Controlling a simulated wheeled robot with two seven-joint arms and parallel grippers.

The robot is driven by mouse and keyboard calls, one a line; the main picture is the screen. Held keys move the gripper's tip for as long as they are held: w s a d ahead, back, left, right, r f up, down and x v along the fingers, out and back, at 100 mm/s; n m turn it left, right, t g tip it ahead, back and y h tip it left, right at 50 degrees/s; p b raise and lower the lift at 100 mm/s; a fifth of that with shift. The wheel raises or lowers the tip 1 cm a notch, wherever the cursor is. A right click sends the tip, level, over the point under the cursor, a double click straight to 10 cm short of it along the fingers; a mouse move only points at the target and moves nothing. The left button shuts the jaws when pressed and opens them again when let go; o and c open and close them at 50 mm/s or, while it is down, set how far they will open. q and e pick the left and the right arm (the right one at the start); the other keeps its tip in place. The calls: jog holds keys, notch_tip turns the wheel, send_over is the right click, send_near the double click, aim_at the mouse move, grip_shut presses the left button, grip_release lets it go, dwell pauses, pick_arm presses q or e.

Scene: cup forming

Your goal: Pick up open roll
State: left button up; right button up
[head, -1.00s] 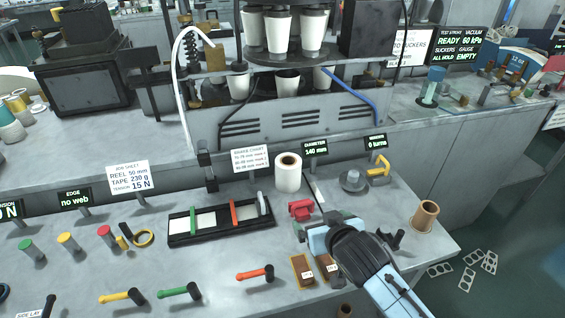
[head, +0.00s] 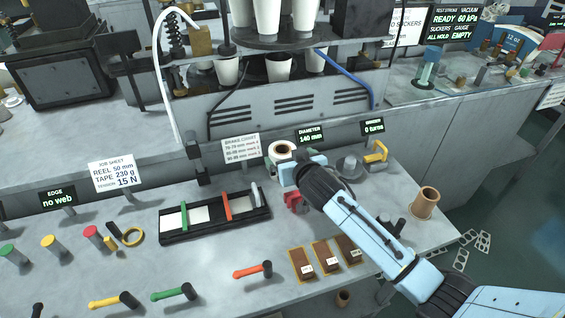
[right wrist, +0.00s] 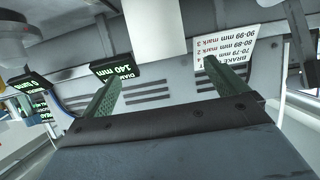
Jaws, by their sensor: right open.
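The open roll is a white roll with a brown core (head: 282,148), upright on the bench below the diameter sign. In the head view its lower part is hidden by my right gripper (head: 300,168), which is just in front of it. The fingers are spread and empty. I cannot tell how much distance is left between fingertips and roll. My left gripper is not in view.
A red clamp-like part (head: 294,202) sits beside my right gripper. A grey disc (head: 350,168) and a yellow handle (head: 376,152) stand to the right. A black tray (head: 215,214) lies left. A brown core (head: 425,203) stands near the right edge.

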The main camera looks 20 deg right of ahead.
aim_at(280, 148)
jog(key=shift+b+x, duration=0.35)
jog(key=shift+x, duration=2.2)
jog(key=shift+a+f, duration=0.1)
jog(key=shift+c, duration=0.4)
jog(key=c, duration=1.5)
